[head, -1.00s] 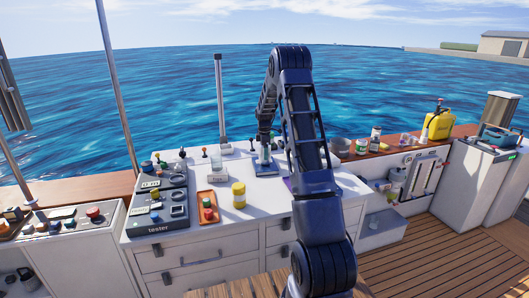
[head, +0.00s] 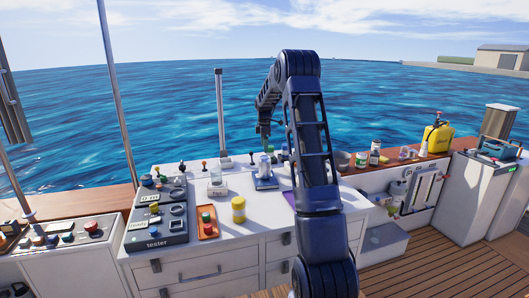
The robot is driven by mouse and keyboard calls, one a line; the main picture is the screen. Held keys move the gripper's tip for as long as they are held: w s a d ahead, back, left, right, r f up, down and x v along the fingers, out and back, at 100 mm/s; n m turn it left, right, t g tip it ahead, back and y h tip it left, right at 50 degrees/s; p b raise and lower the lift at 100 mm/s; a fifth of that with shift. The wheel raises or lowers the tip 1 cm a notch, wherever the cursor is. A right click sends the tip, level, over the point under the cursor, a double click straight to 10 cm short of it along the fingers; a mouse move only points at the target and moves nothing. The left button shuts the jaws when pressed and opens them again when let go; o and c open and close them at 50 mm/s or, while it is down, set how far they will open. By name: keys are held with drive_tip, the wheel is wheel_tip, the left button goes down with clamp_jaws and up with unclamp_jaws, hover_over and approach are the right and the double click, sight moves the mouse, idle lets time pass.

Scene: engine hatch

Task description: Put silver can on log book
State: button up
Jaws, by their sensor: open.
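The silver can (head: 264,168) stands upright on a flat blue book (head: 266,183), which looks like the log book, on the white cabinet top. My gripper (head: 265,146) is above the can and looks open and clear of it. The fingertips are small and dark in this view. My arm comes up from the right front and covers part of the worktop just right of the book.
A purple item (head: 289,199) is partly hidden by my arm.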

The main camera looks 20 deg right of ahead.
drive_tip(key=shift+s+r, duration=0.1)
drive_tip(key=shift+r, duration=0.2)
drive_tip(key=s+a+r+m+t, duration=0.1)
drive_tip(key=s+a+r+m, duration=0.15)
drive_tip(key=s+r, duration=0.45)
drive_tip(key=s+a+r+m+t, duration=0.1)
drive_tip(key=s+a+r+m, duration=0.2)
drive_tip(key=s, duration=0.8)
drive_tip(key=s+a+r+m, duration=0.1)
drive_tip(key=s+r+m, duration=0.2)
drive_tip(key=s+r, duration=0.45)
drive_tip(key=s+a+f+m+t, duration=0.1)
drive_tip(key=s+f+m, duration=0.2)
drive_tip(key=s, duration=1)
drive_tip(key=s+a+f+m+t, duration=0.1)
drive_tip(key=s+f+m, duration=0.2)
drive_tip(key=s, duration=1.1)
drive_tip(key=shift+s+a+m+t, duration=0.2)
drive_tip(key=shift+s+m+t, duration=0.1)
drive_tip(key=shift+m, duration=0.55)
